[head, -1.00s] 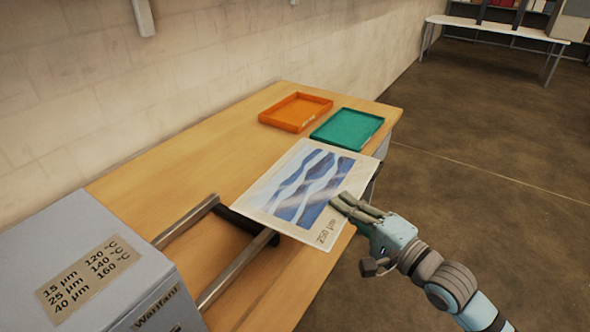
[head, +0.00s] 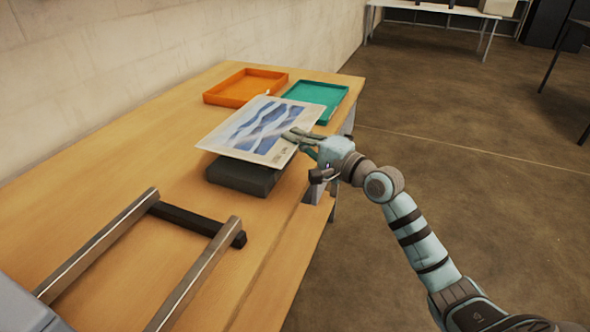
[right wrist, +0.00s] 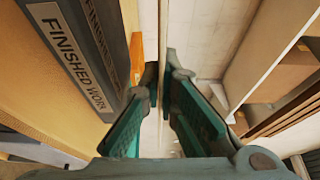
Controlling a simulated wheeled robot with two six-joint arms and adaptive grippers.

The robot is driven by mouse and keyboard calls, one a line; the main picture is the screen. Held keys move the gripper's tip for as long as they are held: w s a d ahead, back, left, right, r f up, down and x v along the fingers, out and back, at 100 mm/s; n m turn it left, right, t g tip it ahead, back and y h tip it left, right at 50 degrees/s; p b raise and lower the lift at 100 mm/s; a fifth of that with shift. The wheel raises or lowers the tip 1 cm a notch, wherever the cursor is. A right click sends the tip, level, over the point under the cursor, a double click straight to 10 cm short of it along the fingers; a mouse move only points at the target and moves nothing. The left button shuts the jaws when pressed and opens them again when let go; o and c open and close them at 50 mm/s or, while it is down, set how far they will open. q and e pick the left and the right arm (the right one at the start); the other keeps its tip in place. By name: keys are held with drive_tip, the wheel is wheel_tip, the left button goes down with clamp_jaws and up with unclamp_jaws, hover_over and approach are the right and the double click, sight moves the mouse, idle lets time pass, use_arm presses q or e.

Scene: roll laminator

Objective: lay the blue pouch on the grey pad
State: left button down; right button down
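The pouch (head: 262,131), a pale clear-edged sheet with blue wave bands, is held by its right edge in my right gripper (head: 303,137). It hangs tilted over the dark grey pad (head: 243,178) on the wooden table and covers most of its top. A gap shows under its left part; whether any part touches the pad I cannot tell. In the right wrist view, the fingers (right wrist: 158,105) close on the thin sheet seen edge-on, beside a dark face marked "FINISHED WORK" (right wrist: 72,50). My left gripper is not in view.
An orange tray (head: 245,88) and a teal tray (head: 317,98) lie behind the pad. Two metal rails (head: 100,245) with a black crossbar (head: 198,222) extend in front. The grey laminator housing (head: 28,308) shows at bottom left. Table is clear left of the pad.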

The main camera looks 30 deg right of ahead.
wheel_tip(320, 180, down, 6)
drive_tip(key=b, duration=0.2)
drive_tip(key=shift+s+f+b, duration=0.1)
drive_tip(key=shift+b, duration=0.25)
drive_tip(key=shift+f, duration=0.1)
drive_tip(key=c, duration=1.8)
unclamp_jaws()
drive_tip(key=shift+s+d+r, duration=0.1)
drive_tip(key=shift+s+r, duration=0.05)
drive_tip(key=shift+r, duration=0.05)
drive_tip(key=p+v, duration=0.3)
drive_tip(key=v, duration=0.8)
drive_tip(key=shift+s, duration=0.35)
drive_tip(key=shift+f, duration=0.1)
